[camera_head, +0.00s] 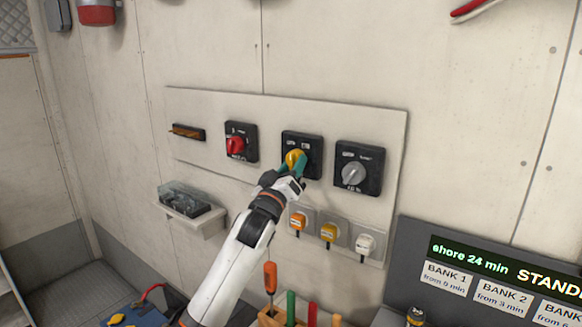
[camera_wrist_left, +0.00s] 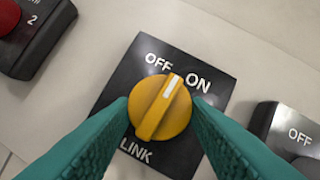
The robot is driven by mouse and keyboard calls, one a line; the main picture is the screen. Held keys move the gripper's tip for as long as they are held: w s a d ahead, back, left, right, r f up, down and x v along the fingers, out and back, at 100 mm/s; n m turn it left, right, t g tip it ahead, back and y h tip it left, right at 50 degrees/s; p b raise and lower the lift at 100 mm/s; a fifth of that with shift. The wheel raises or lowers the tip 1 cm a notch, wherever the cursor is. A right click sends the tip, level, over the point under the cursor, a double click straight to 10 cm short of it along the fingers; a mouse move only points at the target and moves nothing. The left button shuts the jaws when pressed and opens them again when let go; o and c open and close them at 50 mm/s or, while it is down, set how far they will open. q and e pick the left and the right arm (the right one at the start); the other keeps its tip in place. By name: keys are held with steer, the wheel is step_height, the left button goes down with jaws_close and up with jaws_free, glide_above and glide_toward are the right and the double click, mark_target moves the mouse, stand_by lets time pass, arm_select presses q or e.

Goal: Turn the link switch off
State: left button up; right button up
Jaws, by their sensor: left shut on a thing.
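The link switch is a yellow round knob (camera_wrist_left: 160,108) on a black plate (camera_wrist_left: 135,75) marked OFF, ON and LINK. Its white pointer mark aims between OFF and ON. In the head view the yellow knob (camera_head: 293,157) is on the middle black plate of the wall panel, partly covered by my gripper. My left gripper (camera_head: 298,168) is shut on the knob, with its green fingers (camera_wrist_left: 163,112) on either side of it in the wrist view. My right gripper is not in view.
A red switch (camera_head: 236,146) is to the left and a grey switch (camera_head: 354,173) close to the right. Several plugs (camera_head: 328,233) hang below. A small shelf (camera_head: 190,217), a tool rack (camera_head: 270,318) and a display (camera_head: 500,272) stand lower.

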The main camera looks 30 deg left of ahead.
arm_select(q)
steer(key=shift+d+r+n+g+y+p, duration=0.1)
steer(key=shift+n+g+y+p, duration=0.35)
steer(key=shift+n, duration=0.9)
steer(key=shift+d+r+n+g+y+p, duration=0.1)
steer(key=shift+n+g+y+p, duration=0.2)
steer(key=shift+n+y+p, duration=0.7)
steer(key=shift+r+n+g+y+p, duration=0.1)
steer(key=shift+n+g+p, duration=0.25)
steer(key=shift+n, duration=1.3)
steer(key=o, duration=1)
steer(key=shift+s+f, duration=0.1)
steer(key=shift+s, duration=0.05)
steer(key=b+v, duration=0.4)
steer(key=v, duration=0.7)
steer(key=shift+s, duration=0.45)
